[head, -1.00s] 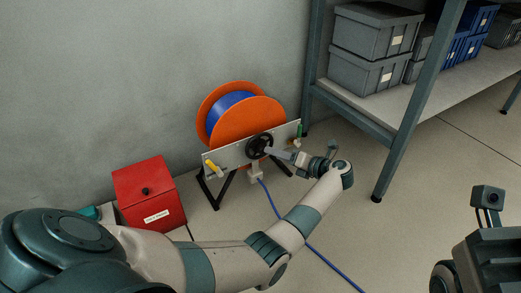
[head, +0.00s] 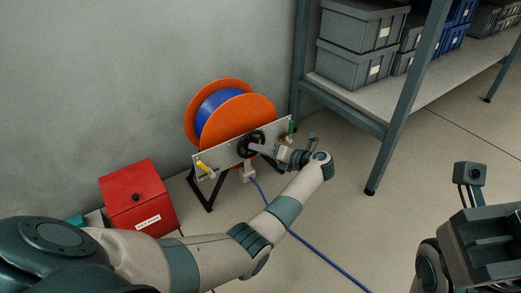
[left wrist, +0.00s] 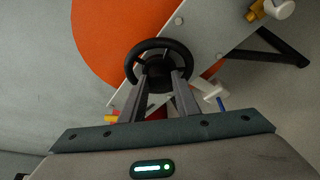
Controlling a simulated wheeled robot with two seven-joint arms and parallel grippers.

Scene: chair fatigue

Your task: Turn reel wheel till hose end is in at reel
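The reel (head: 240,119) has orange discs and blue hose (head: 212,106) wound between them. It stands on black legs by the wall. The black reel wheel (head: 249,142) is on its pale front plate, and also shows in the left wrist view (left wrist: 134,58). My left gripper (head: 257,148) is at the wheel. Its two fingers (left wrist: 161,82) reach over the near rim to either side of the hub, apart from each other; contact is unclear. The hose leaves a white guide (head: 248,173) and runs over the floor out of frame. Its end is not visible. My right gripper's body (head: 482,238) shows; its fingers do not.
A red box (head: 140,203) with a black knob stands left of the reel, against the wall. A metal shelf (head: 395,115) with grey and blue crates stands at the right. A yellow handle (head: 205,167) sticks out of the plate's left end. Floor at the right is clear.

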